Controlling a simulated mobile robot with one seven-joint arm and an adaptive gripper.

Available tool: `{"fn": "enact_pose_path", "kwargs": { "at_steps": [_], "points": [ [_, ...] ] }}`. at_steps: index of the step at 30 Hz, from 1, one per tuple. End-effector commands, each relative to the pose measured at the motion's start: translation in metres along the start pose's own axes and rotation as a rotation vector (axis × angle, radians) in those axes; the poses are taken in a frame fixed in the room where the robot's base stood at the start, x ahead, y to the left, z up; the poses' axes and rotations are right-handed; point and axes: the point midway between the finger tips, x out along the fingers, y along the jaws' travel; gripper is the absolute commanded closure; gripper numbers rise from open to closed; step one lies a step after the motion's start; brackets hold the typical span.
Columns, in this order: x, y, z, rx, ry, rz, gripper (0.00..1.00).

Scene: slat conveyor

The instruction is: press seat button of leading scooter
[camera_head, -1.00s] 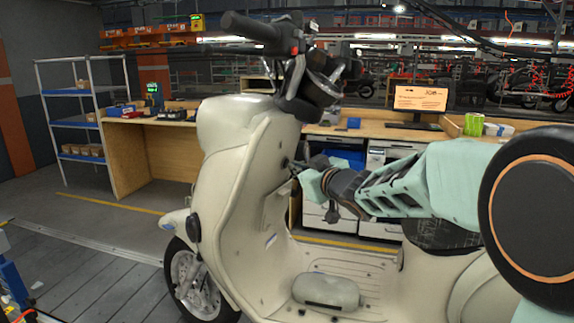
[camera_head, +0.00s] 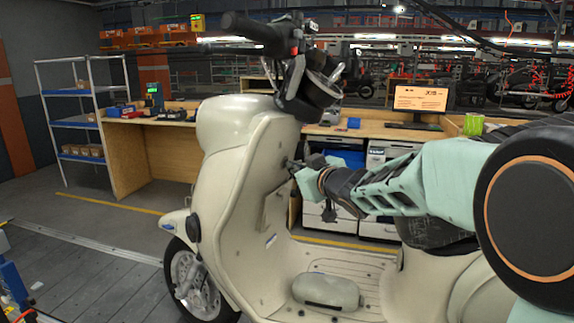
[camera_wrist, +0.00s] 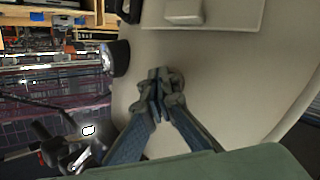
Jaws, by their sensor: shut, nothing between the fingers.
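The cream scooter (camera_head: 228,190) stands upright on the slat conveyor, its front to the left and its handlebar (camera_head: 262,35) at the top. My gripper (camera_head: 290,164) reaches in from the right to the inner face of the scooter's leg shield, below the handlebar. In the wrist view the fingers (camera_wrist: 159,75) are closed together in front of the cream panel (camera_wrist: 235,70), with nothing between them. A dark round part (camera_wrist: 116,58) sits on the panel left of the fingertips. The fingertips are at or very near the panel; contact cannot be told. No button is clearly visible at the tips.
A grey-green box-like part (camera_head: 327,291) lies on the footboard. The dark seat (camera_head: 440,236) is partly hidden behind my arm. A wooden workbench (camera_head: 150,150) with a monitor (camera_head: 419,103) and a shelf rack (camera_head: 80,125) stand behind. The conveyor slats (camera_head: 95,275) are clear at left.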

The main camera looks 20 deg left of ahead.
Motion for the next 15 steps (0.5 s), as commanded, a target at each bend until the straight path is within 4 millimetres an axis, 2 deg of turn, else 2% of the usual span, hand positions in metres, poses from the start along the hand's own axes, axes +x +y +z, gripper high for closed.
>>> {"fn": "enact_pose_path", "kwargs": {
  "at_steps": [15],
  "points": [
    [-0.013,0.009,0.008,0.000,0.001,0.000,1.00]
  ]
}}
